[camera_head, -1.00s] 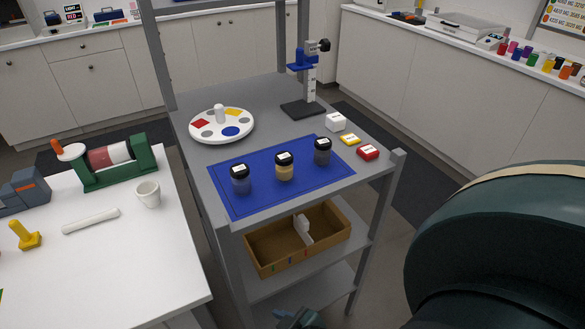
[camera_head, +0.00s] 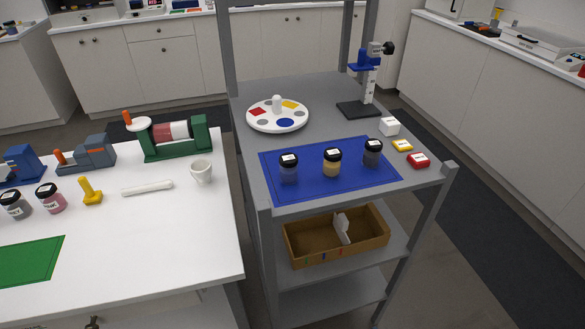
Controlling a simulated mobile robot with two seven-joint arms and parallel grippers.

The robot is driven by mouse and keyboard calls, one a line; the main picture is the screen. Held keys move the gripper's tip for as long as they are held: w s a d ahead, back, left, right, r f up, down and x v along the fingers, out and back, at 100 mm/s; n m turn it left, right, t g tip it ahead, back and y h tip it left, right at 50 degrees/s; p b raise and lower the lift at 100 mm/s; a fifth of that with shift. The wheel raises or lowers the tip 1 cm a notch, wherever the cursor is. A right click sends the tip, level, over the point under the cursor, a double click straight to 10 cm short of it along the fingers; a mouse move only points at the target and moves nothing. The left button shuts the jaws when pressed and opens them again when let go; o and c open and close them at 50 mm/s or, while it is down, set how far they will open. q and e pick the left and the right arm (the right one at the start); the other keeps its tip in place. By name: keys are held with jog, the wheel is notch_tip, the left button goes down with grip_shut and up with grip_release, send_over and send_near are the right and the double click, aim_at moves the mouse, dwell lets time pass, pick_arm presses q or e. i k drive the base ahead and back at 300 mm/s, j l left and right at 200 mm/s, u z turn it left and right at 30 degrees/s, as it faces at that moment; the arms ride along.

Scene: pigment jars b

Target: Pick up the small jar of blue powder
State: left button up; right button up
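Three small black-lidded jars with white labels stand upright in a row on a blue mat (camera_head: 345,189) on the grey shelf unit. The left jar (camera_head: 288,172) holds bluish powder, the closest to blue of the three. The middle jar (camera_head: 332,167) holds yellow-tan powder. The right jar (camera_head: 372,157) holds dark grey powder. The label text is too small to read. Neither of my grippers shows in the head view, and nothing touches the jars.
A round white palette (camera_head: 262,122) and a black-based stand (camera_head: 360,109) are behind the mat. Small white, yellow and red blocks (camera_head: 419,161) lie to its right. A wooden box (camera_head: 300,248) sits on the shelf below. A white table (camera_head: 150,240) with jars, tools and a cup (camera_head: 201,173) is left.

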aim_at(288, 162)
jog(key=z, duration=1.15)
jog(key=k+j+z, duration=0.15)
jog(key=j+z, duration=0.15)
jog(key=k+j+z, duration=0.3)
jog(key=j, duration=0.15)
jog(key=k+j, duration=0.1)
jog(key=j, duration=0.4)
jog(key=i, duration=0.4)
